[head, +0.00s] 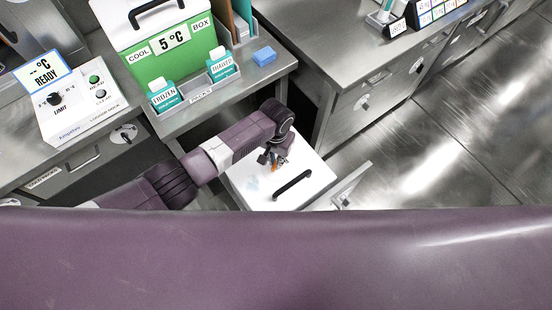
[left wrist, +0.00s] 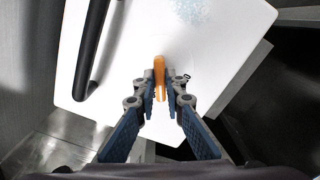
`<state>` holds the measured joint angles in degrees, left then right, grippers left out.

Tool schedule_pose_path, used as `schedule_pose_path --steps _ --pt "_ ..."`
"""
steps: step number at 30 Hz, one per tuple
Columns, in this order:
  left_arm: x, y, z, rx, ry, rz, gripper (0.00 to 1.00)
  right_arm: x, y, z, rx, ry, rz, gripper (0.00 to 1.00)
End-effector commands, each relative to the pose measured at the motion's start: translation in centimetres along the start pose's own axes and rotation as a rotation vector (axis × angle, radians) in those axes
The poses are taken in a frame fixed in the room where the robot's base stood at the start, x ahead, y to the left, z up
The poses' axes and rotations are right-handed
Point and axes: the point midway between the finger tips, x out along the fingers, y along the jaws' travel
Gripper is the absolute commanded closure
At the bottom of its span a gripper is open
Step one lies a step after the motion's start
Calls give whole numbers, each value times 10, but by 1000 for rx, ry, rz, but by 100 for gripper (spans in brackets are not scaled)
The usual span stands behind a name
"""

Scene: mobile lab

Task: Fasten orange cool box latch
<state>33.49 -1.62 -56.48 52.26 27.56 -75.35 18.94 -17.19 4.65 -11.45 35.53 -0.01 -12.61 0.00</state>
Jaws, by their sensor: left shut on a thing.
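A cool box with a white lid (head: 258,190) and a black bar handle (head: 293,185) stands low in the middle of the head view. The lid (left wrist: 215,50) and handle (left wrist: 90,50) also fill much of the left wrist view. A small orange latch (left wrist: 159,66) is at the lid's edge; it also shows in the head view (head: 274,165). My left gripper (left wrist: 161,92) is shut on the orange latch, with one finger on each side. The box body is mostly hidden under the lid. My right gripper is not in view.
A steel bench holds a green cool box (head: 188,72) reading 5 °C, FROZEN (head: 163,97) and THAWED (head: 221,67) packs, and a blue block (head: 264,56). A control box (head: 78,110) is at left. Steel cabinets (head: 375,85) stand right; floor (head: 450,150) beyond is clear.

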Motion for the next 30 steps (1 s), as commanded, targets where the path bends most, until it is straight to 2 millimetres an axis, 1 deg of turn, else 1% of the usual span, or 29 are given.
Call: schedule_pose_path --steps 9,15,21,30 --pt "-1 0 0 273 0 -1 100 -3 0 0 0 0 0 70" --pt "-1 -1 -1 398 1 -2 100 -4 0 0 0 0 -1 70" --pt "-1 -1 -1 476 1 -3 100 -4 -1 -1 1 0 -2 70" --pt "-1 -1 -1 515 2 -3 100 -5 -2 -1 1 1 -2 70"
